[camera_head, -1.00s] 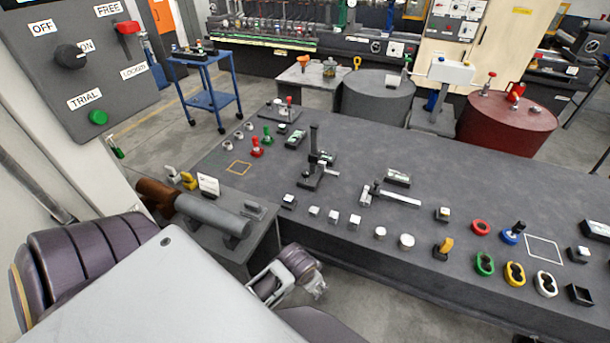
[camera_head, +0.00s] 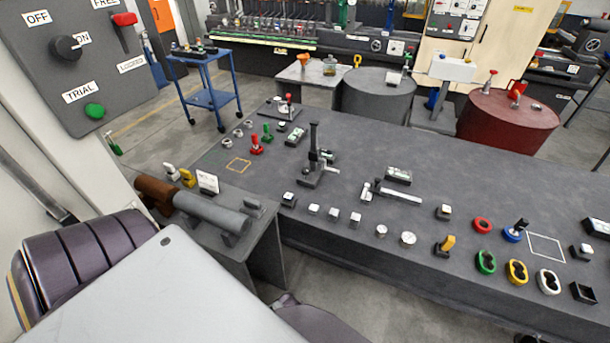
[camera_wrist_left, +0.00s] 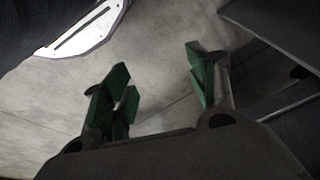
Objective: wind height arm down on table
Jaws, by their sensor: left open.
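A height stand with a dark upright column (camera_head: 314,142) rises from a small base on the grey table (camera_head: 440,160). A short light arm (camera_head: 328,166) sticks out from it to the right, low over the table; whether it touches anything is too small to tell. My left gripper (camera_wrist_left: 160,88) shows only in the left wrist view. Its green-padded fingers are apart and empty, above bare floor and away from the stand. My right gripper is in neither view.
A grey cylinder (camera_head: 212,214) lies on a lower side bench. A flat slide gauge (camera_head: 398,194), small blocks and coloured rings (camera_head: 485,262) sit on the table. A switch panel (camera_head: 75,65) stands at the left. The table's far middle is clear.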

